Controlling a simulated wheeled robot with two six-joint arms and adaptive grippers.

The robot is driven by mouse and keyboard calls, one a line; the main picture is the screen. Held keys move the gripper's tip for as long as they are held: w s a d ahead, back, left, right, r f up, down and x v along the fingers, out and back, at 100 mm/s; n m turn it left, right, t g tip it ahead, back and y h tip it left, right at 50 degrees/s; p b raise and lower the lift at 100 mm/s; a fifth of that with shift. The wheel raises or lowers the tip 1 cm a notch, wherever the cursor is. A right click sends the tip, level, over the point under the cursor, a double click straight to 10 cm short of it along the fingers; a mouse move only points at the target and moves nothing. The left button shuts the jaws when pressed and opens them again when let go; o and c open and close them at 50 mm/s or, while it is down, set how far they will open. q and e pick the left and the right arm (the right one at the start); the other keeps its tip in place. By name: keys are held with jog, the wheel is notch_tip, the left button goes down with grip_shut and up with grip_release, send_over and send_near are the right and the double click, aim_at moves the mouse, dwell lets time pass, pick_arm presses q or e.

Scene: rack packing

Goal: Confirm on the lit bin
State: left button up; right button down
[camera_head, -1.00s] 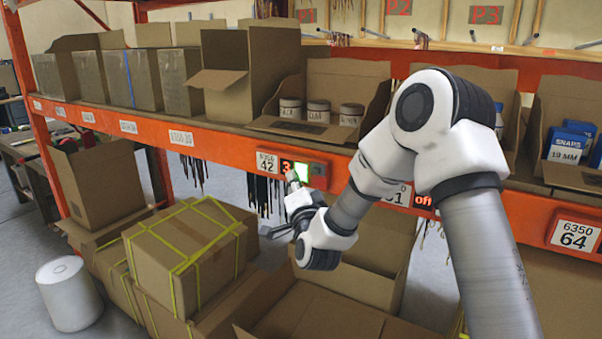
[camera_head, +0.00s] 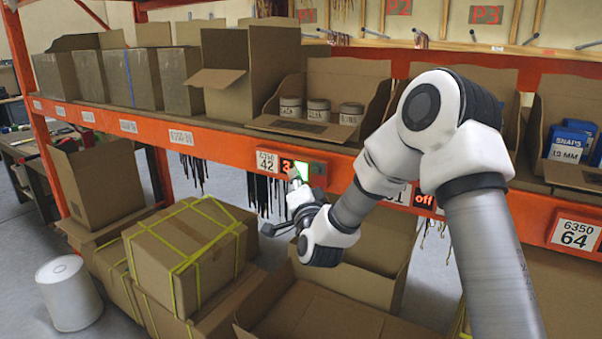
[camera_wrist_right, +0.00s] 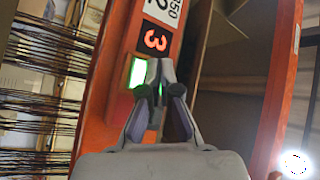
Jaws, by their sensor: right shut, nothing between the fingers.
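The lit bin is the open cardboard bin (camera_head: 357,72) holding several round tins (camera_head: 318,110) on the orange shelf. Its label reads 6350 42, with a red "3" display (camera_head: 286,166) and a green lit button (camera_head: 301,172) beside it on the shelf edge. In the right wrist view the red 3 (camera_wrist_right: 155,41) and the green light (camera_wrist_right: 138,72) lie just ahead of my fingers. My right gripper (camera_head: 294,184) is shut and empty, its tips at or very near the lit button; it also shows in the wrist view (camera_wrist_right: 159,72). Contact cannot be told. My left gripper is out of view.
Another display (camera_head: 426,200) reads "off" to the right. A bin of blue SNAPS boxes (camera_head: 566,146) stands at the right. Strapped cartons (camera_head: 185,250) and open boxes fill the floor below the shelf. Dark strands hang under the shelf near the gripper.

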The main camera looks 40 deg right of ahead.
jog(key=shift+w+d, duration=0.2)
jog(key=shift+d, duration=0.25)
dwell(0.6)
jog(key=shift+a, duration=0.1)
jog(key=shift+s+a+b, duration=0.2)
jog(key=shift+a+b, duration=0.15)
jog(key=shift+b, duration=0.05)
jog(key=shift+s+a, duration=0.15)
jog(key=shift+a, duration=0.2)
jog(key=a, duration=0.1)
jog(key=s+a+b, duration=0.1)
jog(key=a, duration=0.1)
jog(key=s+a+b, duration=0.1)
jog(key=shift+a, duration=0.3)
